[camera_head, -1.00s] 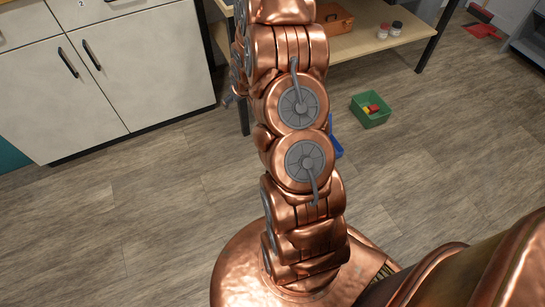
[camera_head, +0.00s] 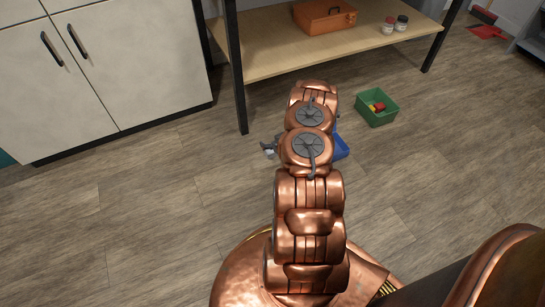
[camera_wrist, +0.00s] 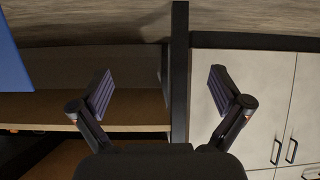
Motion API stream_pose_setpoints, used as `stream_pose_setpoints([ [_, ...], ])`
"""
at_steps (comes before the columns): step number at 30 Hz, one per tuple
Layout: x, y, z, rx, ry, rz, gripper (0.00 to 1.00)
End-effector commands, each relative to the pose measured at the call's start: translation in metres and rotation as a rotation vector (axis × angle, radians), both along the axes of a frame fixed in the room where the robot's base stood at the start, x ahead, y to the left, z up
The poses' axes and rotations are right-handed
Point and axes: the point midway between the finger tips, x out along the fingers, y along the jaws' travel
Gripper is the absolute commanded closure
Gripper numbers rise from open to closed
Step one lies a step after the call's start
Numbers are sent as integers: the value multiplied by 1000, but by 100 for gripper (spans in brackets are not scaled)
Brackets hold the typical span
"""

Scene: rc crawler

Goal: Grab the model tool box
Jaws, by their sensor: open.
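An orange tool box (camera_head: 324,16) with a dark latch sits on the wooden shelf (camera_head: 270,62) at the top of the head view. My gripper shows in the wrist view (camera_wrist: 160,82) with its two fingers spread wide and nothing between them. In the head view my arm hides most of the gripper; only a grey part (camera_head: 268,147) shows at its left, over the floor in front of the shelf and apart from the tool box. I cannot clearly make out the tool box in the wrist view.
Two small jars (camera_head: 395,23) stand right of the tool box. A dark shelf post (camera_head: 237,75) stands at the left. A green bin (camera_head: 377,108) and a blue bin (camera_head: 340,148) are on the floor. White cabinets (camera_head: 120,60) stand at the left. A red dustpan (camera_head: 487,32) lies far right.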

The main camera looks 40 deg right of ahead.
Motion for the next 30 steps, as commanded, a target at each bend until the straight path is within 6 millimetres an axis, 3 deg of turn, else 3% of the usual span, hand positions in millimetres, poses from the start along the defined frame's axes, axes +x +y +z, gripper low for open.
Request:
stream_pose_setpoints([
  [1, -11, -2, -26, 2, -17, -11, 0],
  [7, -36, -3, -68, -2, -88, -35, 0],
  [14, -44, -4, -84, -8, -122, -45, 0],
  [30, -8, -17, -109, -8, -124, -44, 0],
])
